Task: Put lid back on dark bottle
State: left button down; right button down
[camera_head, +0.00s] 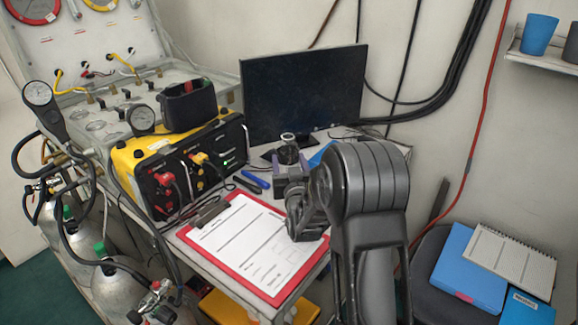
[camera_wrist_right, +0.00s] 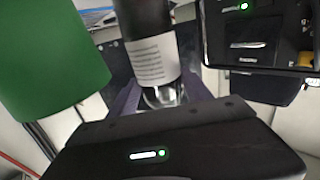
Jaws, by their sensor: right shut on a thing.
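A dark bottle (camera_head: 288,154) with a silvery top end stands out above my right gripper (camera_head: 291,173) in the head view, in front of the monitor. In the right wrist view the dark bottle (camera_wrist_right: 147,20) has a white label and a shiny silvery end close to the gripper. Purple-grey fingers of the right gripper (camera_wrist_right: 158,92) lie on both sides of it and look shut on it. The exact contact is partly hidden by the gripper body. I cannot make out a separate lid. My left gripper is not in view.
A green cylinder (camera_wrist_right: 50,60) is close at the left in the wrist view. A red clipboard (camera_head: 264,291) with paper lies in front on the table. A yellow-black control box (camera_head: 150,187) stands left, and a monitor (camera_head: 300,95) behind. Blue and dark pens (camera_head: 256,179) lie near the gripper.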

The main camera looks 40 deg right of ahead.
aim_at(289, 148)
jog(key=shift+r, duration=4.2)
jog(key=c, duration=1)
grip_release()
jog(key=shift+c, duration=0.2)
grip_shut()
jog(key=shift+r, duration=0.1)
